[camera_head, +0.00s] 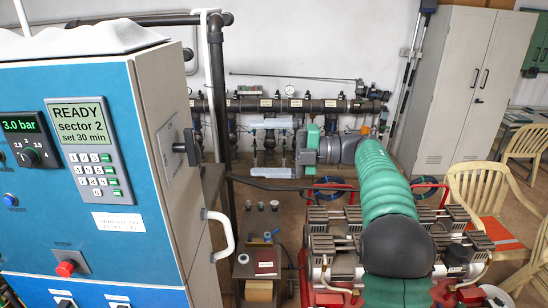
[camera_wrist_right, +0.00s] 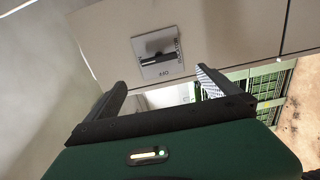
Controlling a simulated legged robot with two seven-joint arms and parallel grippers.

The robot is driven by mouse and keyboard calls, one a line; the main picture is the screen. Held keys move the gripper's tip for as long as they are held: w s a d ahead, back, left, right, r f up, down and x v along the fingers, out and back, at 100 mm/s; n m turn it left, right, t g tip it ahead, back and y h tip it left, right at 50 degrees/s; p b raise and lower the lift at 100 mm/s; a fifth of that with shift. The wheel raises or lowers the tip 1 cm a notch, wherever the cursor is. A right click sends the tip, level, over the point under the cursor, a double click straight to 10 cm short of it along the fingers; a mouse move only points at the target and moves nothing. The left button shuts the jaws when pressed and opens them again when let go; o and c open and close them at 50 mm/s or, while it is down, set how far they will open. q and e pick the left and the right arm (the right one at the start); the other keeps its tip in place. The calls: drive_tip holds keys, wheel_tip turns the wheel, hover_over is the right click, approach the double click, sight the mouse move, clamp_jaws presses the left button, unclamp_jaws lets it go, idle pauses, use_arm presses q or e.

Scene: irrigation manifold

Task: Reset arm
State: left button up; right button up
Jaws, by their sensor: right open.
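My right gripper (camera_head: 272,148) extends at the end of my green-sleeved arm, pointing left toward the control cabinet's side. In the right wrist view its two dark fingers (camera_wrist_right: 160,88) stand wide apart with nothing between them. Beyond them is a pale panel bearing a dark rotary handle (camera_wrist_right: 157,58) on a grey plate with partly readable lettering. In the head view a black handle (camera_head: 187,147) sticks out from the side of the blue-fronted cabinet (camera_head: 160,85), apart from the gripper. The cabinet display (camera_head: 80,122) reads "READY sector 2 set 30 min". My left gripper is not visible.
A pipe manifold (camera_head: 335,104) runs along the back wall. A red-framed compressor (camera_head: 335,245) stands below my right arm. A small bench (camera_head: 240,268) holds small parts. A white handle (camera_head: 220,230) juts from the cabinet.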

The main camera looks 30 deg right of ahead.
drive_tip(key=w+v, duration=0.1)
drive_tip(key=v, duration=0.3)
drive_tip(key=w+f+m+t+h, duration=0.1)
drive_tip(key=w+m+t+h, duration=0.8)
drive_tip(key=m, duration=0.5)
wheel_tip(320, 180, down, 13)
drive_tip(key=a+m+g+h+b, duration=0.1)
drive_tip(key=a+m+g+h, duration=0.15)
drive_tip(key=m+h, duration=0.55)
drive_tip(key=s+a+f+m+g, duration=0.35)
drive_tip(key=s+f, duration=0.25)
drive_tip(key=f, duration=0.3)
drive_tip(key=s+a+f+m+g, duration=0.2)
drive_tip(key=s+a+f+g, duration=0.2)
drive_tip(key=s+f, duration=0.4)
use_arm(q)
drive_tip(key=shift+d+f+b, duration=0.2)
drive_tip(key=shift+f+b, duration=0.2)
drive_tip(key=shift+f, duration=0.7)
use_arm(e)
drive_tip(key=s+a+f+g+y, duration=0.1)
drive_tip(key=s+a+f+g, duration=0.2)
drive_tip(key=s+f, duration=0.2)
drive_tip(key=s+a+f+m+g+y, duration=0.1)
drive_tip(key=s+a+f+g, duration=0.2)
drive_tip(key=s, duration=0.9)
wheel_tip(320, 180, down, 3)
drive_tip(key=shift+r, duration=0.15)
